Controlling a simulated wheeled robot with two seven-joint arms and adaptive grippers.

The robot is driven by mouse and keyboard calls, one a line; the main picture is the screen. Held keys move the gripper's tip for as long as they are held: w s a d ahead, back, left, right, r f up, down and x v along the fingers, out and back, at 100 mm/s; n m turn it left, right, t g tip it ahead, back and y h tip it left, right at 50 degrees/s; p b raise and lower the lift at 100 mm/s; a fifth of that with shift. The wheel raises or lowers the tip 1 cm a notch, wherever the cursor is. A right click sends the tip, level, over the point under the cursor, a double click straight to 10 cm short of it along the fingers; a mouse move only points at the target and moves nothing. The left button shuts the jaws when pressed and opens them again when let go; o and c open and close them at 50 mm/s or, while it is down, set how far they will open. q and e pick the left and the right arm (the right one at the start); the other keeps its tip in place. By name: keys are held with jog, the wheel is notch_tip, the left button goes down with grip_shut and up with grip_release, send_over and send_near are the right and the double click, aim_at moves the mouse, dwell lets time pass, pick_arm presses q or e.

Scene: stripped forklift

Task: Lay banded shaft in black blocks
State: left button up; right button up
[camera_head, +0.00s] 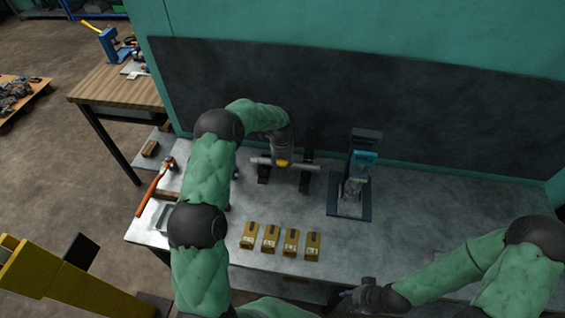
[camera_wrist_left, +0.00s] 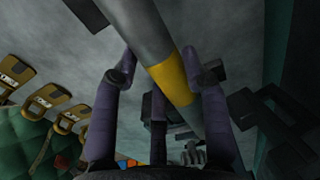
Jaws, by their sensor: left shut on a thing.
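The banded shaft (camera_head: 262,160) is a grey rod with a yellow band. It lies roughly crosswise over the black blocks (camera_head: 264,174) (camera_head: 305,182) near the back of the bench. My left gripper (camera_head: 281,160) comes down from above and is shut on the shaft by the band. In the left wrist view the shaft (camera_wrist_left: 140,27) runs diagonally between the purple fingers (camera_wrist_left: 168,72), the yellow band between them. I cannot tell whether the shaft touches the blocks. My right gripper (camera_head: 362,298) is low at the front, apart from everything; its fingers are too small to read.
Several yellow-brown labelled bins (camera_head: 270,240) stand in a row at the bench's front. A dark press-like stand with a blue part (camera_head: 363,157) stands right of the blocks. An orange-handled tool (camera_head: 152,190) lies at the left end. The bench's right side is clear.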

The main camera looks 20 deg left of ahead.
pick_arm(q)
jog(key=shift+w, duration=0.1)
dwell(0.5)
jog(key=o, duration=1.4)
jog(key=shift+c, duration=0.2)
jog(key=shift+f, duration=0.1)
